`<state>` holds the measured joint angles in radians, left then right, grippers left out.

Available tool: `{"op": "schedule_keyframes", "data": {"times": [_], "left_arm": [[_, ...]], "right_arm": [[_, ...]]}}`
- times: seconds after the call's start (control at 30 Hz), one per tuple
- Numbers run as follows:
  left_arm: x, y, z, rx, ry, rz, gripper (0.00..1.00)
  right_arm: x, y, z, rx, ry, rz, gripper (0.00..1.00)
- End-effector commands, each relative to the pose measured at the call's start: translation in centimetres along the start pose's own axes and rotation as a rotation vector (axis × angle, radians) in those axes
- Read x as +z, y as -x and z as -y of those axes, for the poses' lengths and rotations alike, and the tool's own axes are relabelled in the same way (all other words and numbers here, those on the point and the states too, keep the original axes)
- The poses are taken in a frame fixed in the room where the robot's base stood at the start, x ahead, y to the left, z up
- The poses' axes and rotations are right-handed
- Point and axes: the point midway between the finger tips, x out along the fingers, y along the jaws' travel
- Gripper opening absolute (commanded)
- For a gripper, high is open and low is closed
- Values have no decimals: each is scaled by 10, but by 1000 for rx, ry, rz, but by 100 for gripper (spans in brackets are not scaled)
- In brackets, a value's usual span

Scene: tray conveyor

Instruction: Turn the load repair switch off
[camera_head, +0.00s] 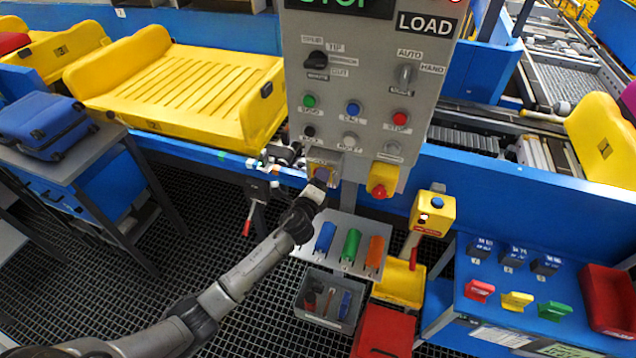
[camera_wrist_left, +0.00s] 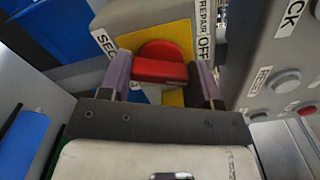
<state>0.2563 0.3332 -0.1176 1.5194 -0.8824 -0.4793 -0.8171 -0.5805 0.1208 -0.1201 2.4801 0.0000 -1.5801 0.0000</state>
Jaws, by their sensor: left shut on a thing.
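The load repair switch has a red knob (camera_wrist_left: 160,68) on a yellow plate (camera_wrist_left: 183,32), close ahead in the left wrist view. The labels REPAIR and OFF (camera_wrist_left: 205,45) are printed beside the plate, with a partly covered label at its left. My left gripper (camera_head: 318,186) reaches the lower left of the grey LOAD panel (camera_head: 340,95) in the head view and covers most of the switch. Its purple-grey fingers stand on both sides of the red knob and are shut on it. The knob's exact pointing direction is hard to tell. My right gripper is not in view.
A yellow emergency-stop box with a red button (camera_head: 381,180) sits just right of the switch. Panel buttons and selectors are above. A shelf with coloured handles (camera_head: 351,244) and a grey bin (camera_head: 330,300) lie below. A yellow tray (camera_head: 180,88) stands left.

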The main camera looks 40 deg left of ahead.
Motion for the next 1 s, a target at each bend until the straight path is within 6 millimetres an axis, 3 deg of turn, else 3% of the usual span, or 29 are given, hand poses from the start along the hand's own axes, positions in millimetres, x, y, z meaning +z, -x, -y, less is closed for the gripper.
{"op": "schedule_keyframes", "data": {"times": [0.5, 1.0], "left_arm": [[-1, 0, 0, 0, 365, 0, 34], [0, 0, 0, 1, 463, 0, 34]], "right_arm": [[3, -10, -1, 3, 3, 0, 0], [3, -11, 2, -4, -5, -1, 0]]}}
